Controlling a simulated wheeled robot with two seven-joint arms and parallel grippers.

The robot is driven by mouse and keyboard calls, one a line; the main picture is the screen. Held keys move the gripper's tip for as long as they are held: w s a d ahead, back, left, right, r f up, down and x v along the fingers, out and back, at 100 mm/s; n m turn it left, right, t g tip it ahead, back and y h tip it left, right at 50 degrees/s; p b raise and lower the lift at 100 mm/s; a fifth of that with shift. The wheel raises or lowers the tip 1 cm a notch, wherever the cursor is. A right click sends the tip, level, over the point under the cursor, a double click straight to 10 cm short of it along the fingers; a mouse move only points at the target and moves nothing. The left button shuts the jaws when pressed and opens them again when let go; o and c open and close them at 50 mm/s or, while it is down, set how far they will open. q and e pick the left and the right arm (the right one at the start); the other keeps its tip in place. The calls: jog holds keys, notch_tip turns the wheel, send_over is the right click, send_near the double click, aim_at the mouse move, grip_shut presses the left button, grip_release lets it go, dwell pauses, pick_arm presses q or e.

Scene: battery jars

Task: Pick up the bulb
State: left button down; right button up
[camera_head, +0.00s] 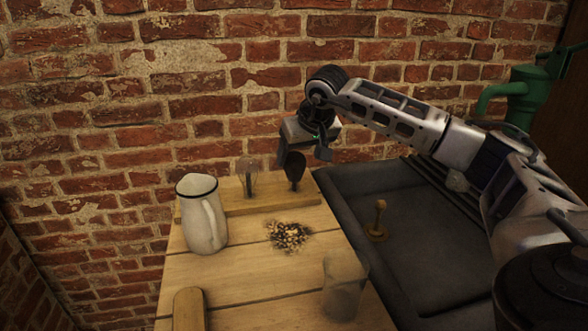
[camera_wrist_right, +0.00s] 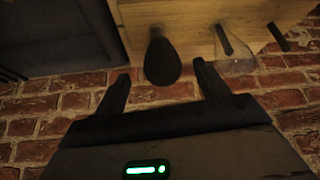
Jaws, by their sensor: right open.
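A dark bulb-shaped piece (camera_head: 296,166) stands upright on the wooden ledge at the back of the table. A clear glass bulb (camera_head: 248,182) with a dark core stands to its left. My right gripper (camera_head: 304,154) is open and empty, over the dark piece. In the right wrist view the dark piece (camera_wrist_right: 162,62) lies between the two spread fingers of my right gripper (camera_wrist_right: 162,80), with a gap on each side. The clear bulb (camera_wrist_right: 238,60) shows there to the right, outside the fingers. My left gripper is not in view.
A white enamel jug (camera_head: 200,222) stands left on the table. A dark pile of bits (camera_head: 289,236), a glass jar (camera_head: 343,290) and a wooden piece (camera_head: 190,310) lie nearer. A dark sink (camera_head: 430,262) with a brass piece (camera_head: 378,220) is right. A brick wall (camera_head: 130,120) closes the back.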

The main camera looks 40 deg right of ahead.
aim_at(294, 170)
jog(key=shift+x, duration=3.1)
jog(key=shift+w+r, duration=0.1)
jog(key=shift+w, duration=0.05)
jog(key=c, duration=1.2)
